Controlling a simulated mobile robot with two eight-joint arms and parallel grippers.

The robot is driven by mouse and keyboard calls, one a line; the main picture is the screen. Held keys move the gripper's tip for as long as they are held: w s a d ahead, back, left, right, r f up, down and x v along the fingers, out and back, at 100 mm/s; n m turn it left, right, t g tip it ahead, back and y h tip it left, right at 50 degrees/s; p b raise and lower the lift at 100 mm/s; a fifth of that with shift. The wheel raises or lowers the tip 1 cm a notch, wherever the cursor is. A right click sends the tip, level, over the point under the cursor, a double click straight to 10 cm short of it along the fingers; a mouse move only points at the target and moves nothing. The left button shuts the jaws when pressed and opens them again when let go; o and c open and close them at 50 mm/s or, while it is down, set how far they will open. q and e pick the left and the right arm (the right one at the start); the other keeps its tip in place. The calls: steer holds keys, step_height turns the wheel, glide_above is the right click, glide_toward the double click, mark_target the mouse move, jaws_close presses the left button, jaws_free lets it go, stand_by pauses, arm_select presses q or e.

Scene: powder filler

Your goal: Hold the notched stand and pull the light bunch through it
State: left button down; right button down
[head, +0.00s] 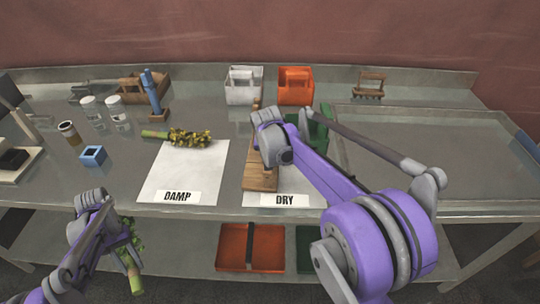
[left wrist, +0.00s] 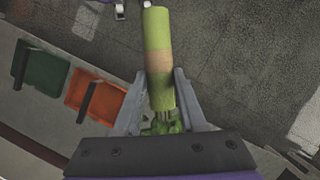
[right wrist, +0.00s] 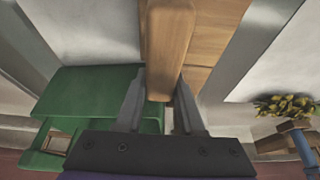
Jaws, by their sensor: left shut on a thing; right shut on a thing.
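My left gripper (left wrist: 160,78) is shut on a bunch (left wrist: 158,42) with a light green stem and a tan band. In the head view this bunch (head: 134,278) hangs in front of the table's front edge, stem end down, with green leaves above. My right gripper (right wrist: 162,78) is shut on the wooden upright of the notched stand (right wrist: 168,35). The stand's plank (head: 262,178) lies on the DRY sheet. My right wrist hides the grip and any notch in the head view. The bunch is well apart from the stand.
Another bunch (head: 190,138) with yellow-brown leaves lies on the DAMP sheet (head: 180,175). A blue cube-shaped holder (head: 92,155), a jar (head: 69,131) and a blue tool on a stand (head: 152,95) are at left. White (head: 243,88) and orange (head: 296,88) boxes stand behind.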

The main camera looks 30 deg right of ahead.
steer(key=shift+s+f, duration=0.1)
steer(key=shift+f, duration=0.15)
stand_by(0.8)
steer(key=shift+c, duration=2.2)
jaws_free()
steer(key=shift+c, duration=0.3)
jaws_close()
steer(key=shift+o, duration=0.3)
jaws_free()
steer(key=shift+r, duration=0.15)
